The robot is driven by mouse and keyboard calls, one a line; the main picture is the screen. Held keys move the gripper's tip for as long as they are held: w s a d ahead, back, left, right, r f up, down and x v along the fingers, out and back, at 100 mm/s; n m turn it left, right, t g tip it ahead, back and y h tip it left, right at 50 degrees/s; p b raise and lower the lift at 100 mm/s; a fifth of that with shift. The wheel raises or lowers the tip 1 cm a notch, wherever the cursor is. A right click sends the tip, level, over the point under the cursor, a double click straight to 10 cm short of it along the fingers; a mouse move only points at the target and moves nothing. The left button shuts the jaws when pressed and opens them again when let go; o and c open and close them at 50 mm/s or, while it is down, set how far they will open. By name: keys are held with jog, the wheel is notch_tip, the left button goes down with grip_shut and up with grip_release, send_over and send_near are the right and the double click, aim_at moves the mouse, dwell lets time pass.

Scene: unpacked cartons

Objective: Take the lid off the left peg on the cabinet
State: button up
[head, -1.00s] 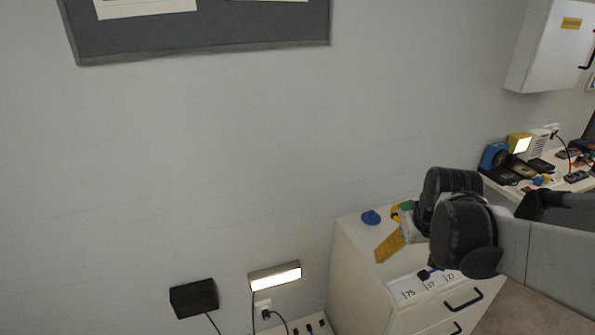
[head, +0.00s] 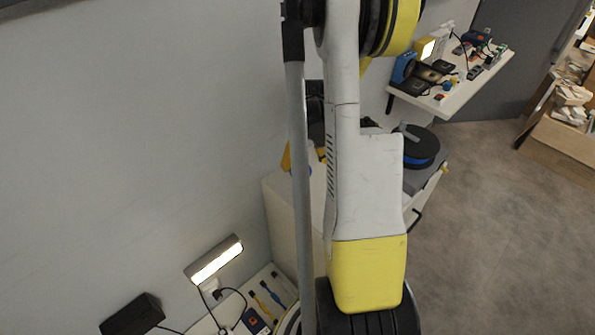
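The white cabinet (head: 282,213) stands against the wall, and my arm, crossing the middle of the head view, covers most of its top and front. I cannot tell whether the blue bit is the lid. The left peg cannot be made out. My gripper's fingers are not visible; they may be behind my arm links.
A white side table (head: 462,98) with several devices stands at the back right. A lit lamp (head: 216,260) and a black box (head: 132,314) are on the wall at lower left. A low white surface (head: 262,273) holds small tools. Grey floor (head: 480,220) is open at right.

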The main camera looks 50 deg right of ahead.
aim_at(301, 165)
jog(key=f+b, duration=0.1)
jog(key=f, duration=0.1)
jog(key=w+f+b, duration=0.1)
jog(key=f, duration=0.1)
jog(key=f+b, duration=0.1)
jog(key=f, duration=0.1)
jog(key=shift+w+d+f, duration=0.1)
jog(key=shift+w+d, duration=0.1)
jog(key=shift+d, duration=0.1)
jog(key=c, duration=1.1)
